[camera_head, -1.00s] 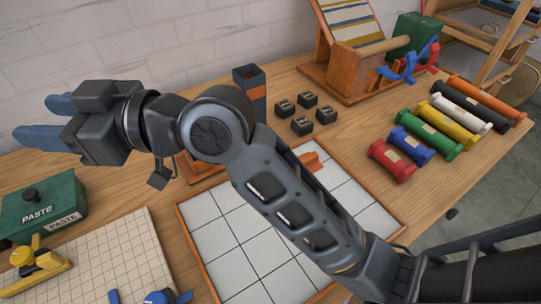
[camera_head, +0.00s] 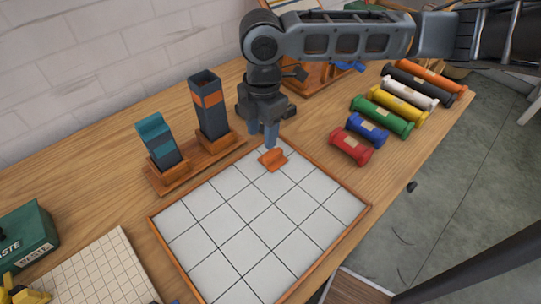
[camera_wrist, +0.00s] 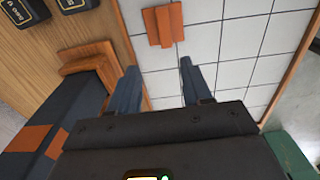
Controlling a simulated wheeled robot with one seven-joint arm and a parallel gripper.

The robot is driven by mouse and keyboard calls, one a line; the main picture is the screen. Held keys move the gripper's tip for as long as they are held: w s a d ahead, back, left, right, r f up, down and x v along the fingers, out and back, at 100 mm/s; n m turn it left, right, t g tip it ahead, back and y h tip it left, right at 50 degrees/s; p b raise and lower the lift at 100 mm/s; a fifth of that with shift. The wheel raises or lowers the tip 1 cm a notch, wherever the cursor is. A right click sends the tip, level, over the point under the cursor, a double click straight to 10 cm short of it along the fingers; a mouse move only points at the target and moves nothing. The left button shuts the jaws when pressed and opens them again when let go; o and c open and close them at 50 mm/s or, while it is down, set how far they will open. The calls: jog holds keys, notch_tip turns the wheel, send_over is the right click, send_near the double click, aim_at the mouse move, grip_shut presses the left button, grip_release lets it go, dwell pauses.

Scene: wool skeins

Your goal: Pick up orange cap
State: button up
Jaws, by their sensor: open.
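The orange cap (camera_head: 273,159) lies on the white tiled board (camera_head: 230,222) near its far corner. It also shows in the wrist view (camera_wrist: 164,25), just beyond the fingertips and between their lines, with a raised ridge along it. My gripper (camera_head: 263,140) points down above the board's far corner, just behind the cap in the head view. Its two blue-grey fingers are apart and empty in the wrist view (camera_wrist: 158,72). The cap is apart from both fingers.
A tall dark holder with an orange band (camera_head: 208,105) and a teal holder (camera_head: 160,142) stand in a wooden rack left of my gripper. Several coloured skeins, the nearest red (camera_head: 350,146), lie to the right. Most of the tiled board is clear.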

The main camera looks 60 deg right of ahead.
aim_at(270, 155)
jog(key=shift+s+d+f, duration=0.2)
jog(key=shift+d+f, duration=0.05)
jog(key=shift+f, duration=0.35)
jog(key=shift+s+d+f, duration=0.15)
jog(key=shift+d+f, duration=0.1)
jog(key=shift+f, duration=0.3)
jog(key=shift+s+d+f+p, duration=0.15)
jog(key=shift+f+p, duration=0.1)
jog(key=shift+f, duration=1.15)
jog(key=shift+s+f+p, duration=0.15)
jog(key=shift+f+p, duration=0.05)
jog(key=shift+f, duration=1.2)
grip_shut()
